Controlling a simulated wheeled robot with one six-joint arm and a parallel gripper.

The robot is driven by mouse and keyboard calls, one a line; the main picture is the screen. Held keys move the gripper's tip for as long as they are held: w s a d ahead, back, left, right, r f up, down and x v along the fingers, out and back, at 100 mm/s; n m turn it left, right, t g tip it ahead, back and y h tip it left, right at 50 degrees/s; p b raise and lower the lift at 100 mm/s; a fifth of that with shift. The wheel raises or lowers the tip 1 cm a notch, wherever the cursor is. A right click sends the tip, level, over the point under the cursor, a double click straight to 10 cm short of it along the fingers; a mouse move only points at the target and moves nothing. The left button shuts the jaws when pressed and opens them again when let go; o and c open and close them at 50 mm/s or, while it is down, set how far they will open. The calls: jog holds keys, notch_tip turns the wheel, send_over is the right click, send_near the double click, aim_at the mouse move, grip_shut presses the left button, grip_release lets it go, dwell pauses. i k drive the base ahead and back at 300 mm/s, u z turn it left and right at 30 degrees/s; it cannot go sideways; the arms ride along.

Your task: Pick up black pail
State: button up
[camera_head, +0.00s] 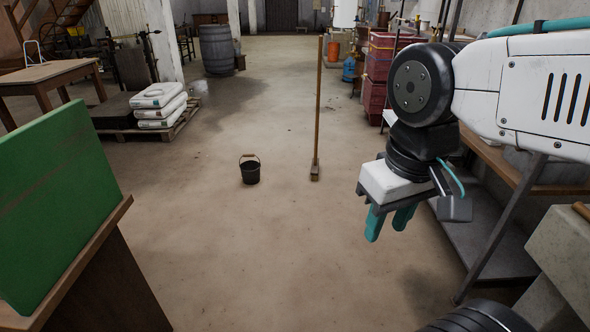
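The black pail (250,173) stands upright on the concrete floor, left of the middle of the view. Its handle is raised above the rim, with a brown grip at the top. My gripper (388,225) hangs at the right on my white and black arm, pointing down. Its two teal fingers are apart and nothing shows between them. It is well to the right of the pail, nearer to me and not touching it.
A broom (317,130) stands upright right of the pail. White sacks (160,104) lie on a pallet at the left. A green box (55,205) sits on a wooden stand at the near left. A metal shelf (480,235) lines the right. The floor between is clear.

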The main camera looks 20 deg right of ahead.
aim_at(250, 170)
jog(key=u, duration=0.15)
jog(key=i, duration=4.8)
jog(key=u, duration=1)
jog(key=i, duration=1.5)
jog(key=z, duration=1.95)
